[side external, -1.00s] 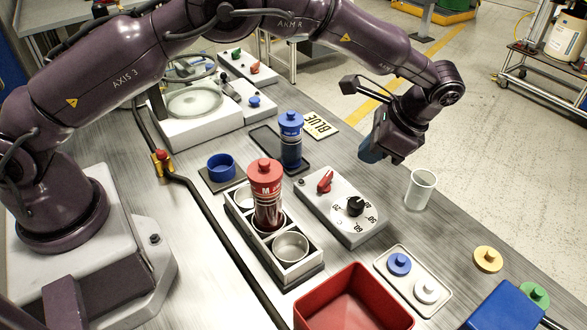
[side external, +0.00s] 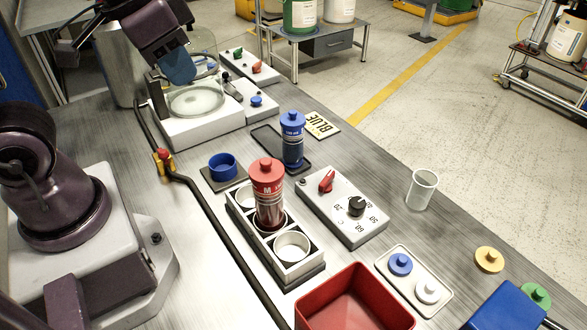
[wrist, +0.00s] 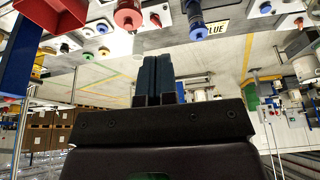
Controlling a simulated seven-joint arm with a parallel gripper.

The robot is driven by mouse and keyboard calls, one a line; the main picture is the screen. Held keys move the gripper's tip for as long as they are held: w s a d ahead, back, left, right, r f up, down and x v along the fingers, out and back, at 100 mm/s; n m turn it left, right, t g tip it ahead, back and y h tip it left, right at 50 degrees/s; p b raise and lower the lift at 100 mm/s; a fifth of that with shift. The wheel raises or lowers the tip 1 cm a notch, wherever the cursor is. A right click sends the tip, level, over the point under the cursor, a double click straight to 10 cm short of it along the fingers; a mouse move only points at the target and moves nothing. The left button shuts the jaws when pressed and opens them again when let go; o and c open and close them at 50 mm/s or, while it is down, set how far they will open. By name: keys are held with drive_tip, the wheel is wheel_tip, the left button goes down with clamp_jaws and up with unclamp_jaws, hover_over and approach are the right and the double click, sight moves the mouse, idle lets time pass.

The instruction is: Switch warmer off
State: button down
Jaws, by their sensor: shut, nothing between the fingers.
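A white control box (side external: 343,220) sits in mid-table with a numbered scale, a black dial (side external: 356,206) and a red switch lever (side external: 326,182). I take it as the warmer's control; the lever's on or off position cannot be read. Beside it, a rack (side external: 273,240) holds a red-capped bottle (side external: 268,190) marked M. My gripper (side external: 178,66) is at the back left, raised over the glass-covered apparatus, far from the control box. Its dark blue fingers (wrist: 155,75) are together and empty in the wrist view.
A blue-capped bottle (side external: 292,140) stands behind the control box, and a clear cup (side external: 421,190) stands right of it. A red bin (side external: 352,300) is in front. Another switch box (side external: 248,66) with red and green knobs is near my gripper.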

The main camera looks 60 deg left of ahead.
drive_tip(key=shift+s+a+r+t, duration=0.25)
drive_tip(key=shift+s+r+t, duration=0.1)
drive_tip(key=shift+r, duration=0.15)
drive_tip(key=shift+s+a+r+t, duration=0.25)
drive_tip(key=shift+s+r+t, duration=0.1)
drive_tip(key=shift+r, duration=0.1)
drive_tip(key=c, duration=1.5)
unclamp_jaws()
drive_tip(key=shift+r, duration=0.25)
drive_tip(key=o, duration=0.4)
drive_tip(key=shift+d+f, duration=0.15)
drive_tip(key=shift+f, duration=0.2)
drive_tip(key=shift+c, duration=0.2)
drive_tip(key=n+g, duration=0.5)
hover_over(327, 178)
wheel_tip(327, 178, down, 17)
wheel_tip(327, 178, down, 13)
drive_tip(key=shift+c, duration=0.4)
clamp_jaws()
